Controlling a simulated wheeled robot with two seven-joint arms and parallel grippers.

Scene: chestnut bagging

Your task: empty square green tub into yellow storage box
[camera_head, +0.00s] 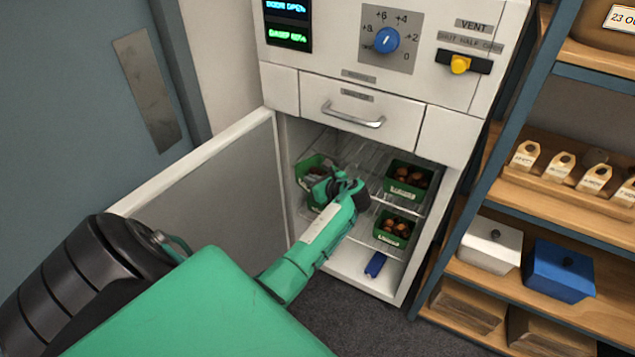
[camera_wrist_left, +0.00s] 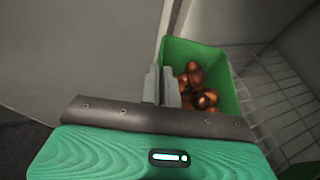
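Green tubs holding brown chestnuts stand on wire racks inside an open white cabinet. One tub (camera_head: 303,166) is at the left, partly behind my left gripper (camera_head: 345,186). Others stand at the back right (camera_head: 424,173) and front right (camera_head: 381,237). In the left wrist view, a square green tub (camera_wrist_left: 224,95) with several chestnuts (camera_wrist_left: 196,80) lies just beyond the gripper. My left gripper's grey fingers (camera_wrist_left: 161,86) are close together at the tub's left wall. Whether they pinch the wall is unclear. My right gripper and a yellow storage box do not show.
The cabinet door (camera_head: 215,190) stands open at the left of my arm. A drawer (camera_head: 350,115) is above the opening. A blue object (camera_head: 375,264) lies on the cabinet floor. Shelves at the right hold a white box (camera_head: 490,246) and a blue box (camera_head: 558,271).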

